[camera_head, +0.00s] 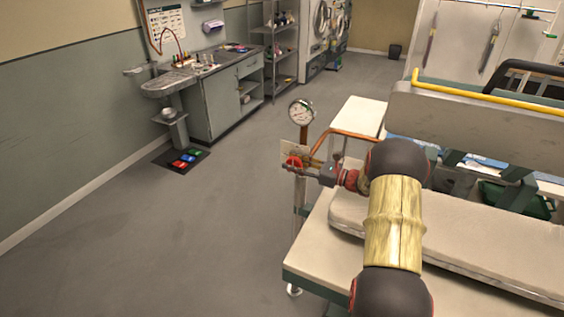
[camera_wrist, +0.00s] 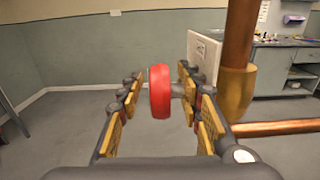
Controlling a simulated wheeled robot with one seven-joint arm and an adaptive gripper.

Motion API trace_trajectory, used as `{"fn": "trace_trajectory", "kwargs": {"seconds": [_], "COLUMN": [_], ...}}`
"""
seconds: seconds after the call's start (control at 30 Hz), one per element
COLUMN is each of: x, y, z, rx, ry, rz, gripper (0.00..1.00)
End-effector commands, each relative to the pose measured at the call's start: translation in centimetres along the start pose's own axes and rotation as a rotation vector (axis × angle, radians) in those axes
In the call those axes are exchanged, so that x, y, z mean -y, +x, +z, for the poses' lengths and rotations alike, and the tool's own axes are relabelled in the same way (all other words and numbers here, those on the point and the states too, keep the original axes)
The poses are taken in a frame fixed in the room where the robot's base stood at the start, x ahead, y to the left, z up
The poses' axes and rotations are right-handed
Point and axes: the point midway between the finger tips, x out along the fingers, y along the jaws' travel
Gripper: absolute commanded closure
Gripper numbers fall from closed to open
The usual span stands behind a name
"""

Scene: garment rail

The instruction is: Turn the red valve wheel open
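The red valve wheel (camera_wrist: 159,91) shows nearly edge-on in the wrist view, between the two fingers of my gripper (camera_wrist: 157,95). A clear gap separates it from the left finger. The right finger is close to its short grey stem (camera_wrist: 177,91); I cannot tell whether they touch. The fingers are spread apart. In the head view, the red wheel (camera_head: 293,163) is small and partly covered by my gripper (camera_head: 305,170), which reaches it from the right. The copper pipe (camera_wrist: 239,35) with a brass fitting (camera_wrist: 236,92) stands to the right of the wheel.
A round gauge (camera_head: 301,112) tops the pipe, with a pale plate (camera_wrist: 204,55) behind the valve. A padded bench (camera_head: 470,235) lies beneath my arm, with a yellow rail (camera_head: 490,98) beyond. A sink counter (camera_head: 215,95) stands at back left.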

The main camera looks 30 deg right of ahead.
Motion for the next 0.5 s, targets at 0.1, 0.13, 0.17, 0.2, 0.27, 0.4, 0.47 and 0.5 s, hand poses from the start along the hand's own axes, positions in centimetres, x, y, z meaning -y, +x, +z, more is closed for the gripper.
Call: {"fn": "trace_trajectory", "kwargs": {"seconds": [0.1,0.13,0.17,0.2,0.27,0.4,0.47,0.5], "x": [-0.1,-0.1,-0.1,0.0,0.0,0.0,0.0,0.0], "y": [1.9,2.3,2.6,3.0,3.5,4.0,4.1,4.1], "z": [-0.1,-0.1,-0.1,-0.1,-0.1,0.0,0.0,0.0], "rx": [0.001,0.001,0.000,0.000,0.000,0.001,0.001,0.001], "ry": [-0.001,-0.001,-0.001,0.000,0.000,0.001,0.001,0.001], "rz": [0.002,0.002,0.002,0.001,0.001,0.000,0.000,0.000], "gripper": [0.64,0.64,0.64,0.64,0.64,0.64,0.64,0.64]}}
